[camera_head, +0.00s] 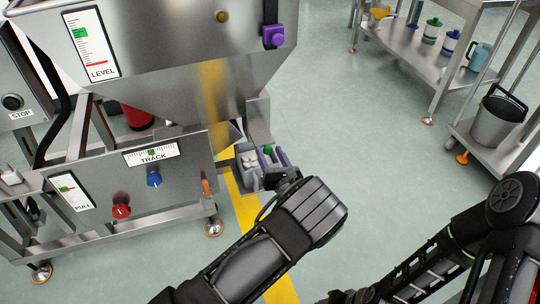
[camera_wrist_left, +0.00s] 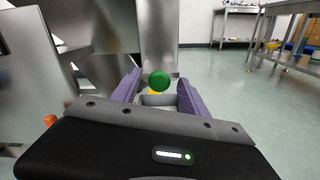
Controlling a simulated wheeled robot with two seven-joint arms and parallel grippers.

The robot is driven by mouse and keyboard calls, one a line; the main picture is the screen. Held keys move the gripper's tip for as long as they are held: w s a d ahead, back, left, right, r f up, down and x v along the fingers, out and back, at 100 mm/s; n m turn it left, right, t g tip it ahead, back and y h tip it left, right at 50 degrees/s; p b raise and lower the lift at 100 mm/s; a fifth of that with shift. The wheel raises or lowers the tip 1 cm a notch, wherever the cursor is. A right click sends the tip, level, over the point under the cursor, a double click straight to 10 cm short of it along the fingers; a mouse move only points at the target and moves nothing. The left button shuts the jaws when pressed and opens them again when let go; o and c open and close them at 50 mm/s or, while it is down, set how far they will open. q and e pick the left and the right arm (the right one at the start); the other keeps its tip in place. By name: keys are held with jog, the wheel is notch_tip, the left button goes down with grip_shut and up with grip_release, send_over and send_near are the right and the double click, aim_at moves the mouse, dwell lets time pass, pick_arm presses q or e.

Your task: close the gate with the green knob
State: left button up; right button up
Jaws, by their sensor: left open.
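The green knob (camera_head: 267,150) shows at the machine's lower right side, partly hidden by my left gripper. It also shows as a green ball in the left wrist view (camera_wrist_left: 159,80). My left gripper (camera_head: 273,157) is open, with its purple fingers on either side of the knob in the left wrist view. I cannot tell whether either finger touches it. The gate's plate is mostly hidden, so its position is unclear. Part of my right arm (camera_head: 425,255) shows at the lower right; its fingers are out of sight.
The steel machine carries a red knob (camera_head: 121,211), a blue knob (camera_head: 154,180) and a purple fitting (camera_head: 273,37). A grey part (camera_head: 243,173) sits beside my left gripper. A steel shelf (camera_head: 410,50) and a bucket (camera_head: 498,122) stand at the right. The floor between is clear.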

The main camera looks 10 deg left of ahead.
pick_arm(q)
jog(key=shift+w+a, duration=0.1)
jog(key=shift+c, duration=0.4)
grip_shut()
dwell(1.0)
